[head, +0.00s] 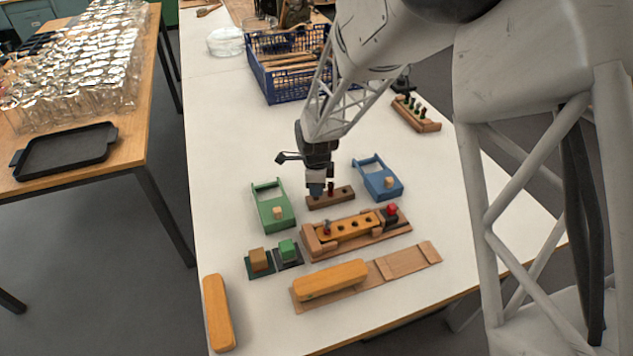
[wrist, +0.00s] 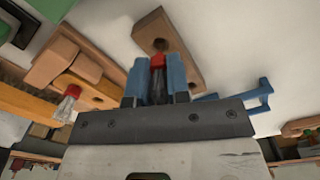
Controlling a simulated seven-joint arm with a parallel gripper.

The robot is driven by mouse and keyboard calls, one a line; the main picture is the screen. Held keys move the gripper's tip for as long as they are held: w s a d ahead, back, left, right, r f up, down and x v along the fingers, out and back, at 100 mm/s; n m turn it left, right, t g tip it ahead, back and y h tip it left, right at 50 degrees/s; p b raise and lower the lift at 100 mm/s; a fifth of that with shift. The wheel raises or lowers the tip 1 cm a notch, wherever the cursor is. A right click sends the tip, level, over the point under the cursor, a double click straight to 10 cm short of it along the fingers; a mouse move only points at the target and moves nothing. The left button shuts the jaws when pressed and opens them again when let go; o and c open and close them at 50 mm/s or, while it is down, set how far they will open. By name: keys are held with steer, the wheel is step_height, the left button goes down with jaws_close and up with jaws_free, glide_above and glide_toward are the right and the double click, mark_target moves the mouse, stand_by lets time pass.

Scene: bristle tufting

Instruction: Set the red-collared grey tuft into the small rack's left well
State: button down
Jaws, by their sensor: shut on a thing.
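The small rack (head: 340,199) is a brown wooden bar with round wells, lying between the green and blue holders. It also shows in the wrist view (wrist: 184,62), with one empty well just beyond my fingertips. My gripper (head: 317,190) is over the rack's left part in the head view. In the wrist view its blue fingers (wrist: 158,82) are shut on the dark grey tuft (wrist: 158,88) with a red collar (wrist: 158,60). The tuft's far end is toward the rack; I cannot tell whether it enters a well.
The orange block (head: 355,226) with several holes and a red-and-grey tuft stands in a wooden base in front. A red knob (head: 392,209) is at its right. The green holder (head: 272,206) and blue holder (head: 378,178) flank the rack. A blue crate (head: 285,85) stands behind.

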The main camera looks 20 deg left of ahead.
steer(key=shift+f, duration=0.35)
steer(key=shift+f, duration=1)
stand_by(3.1)
steer(key=c, duration=0.6)
jaws_free()
steer(key=shift+r, duration=0.25)
steer(key=shift+r, duration=3.25)
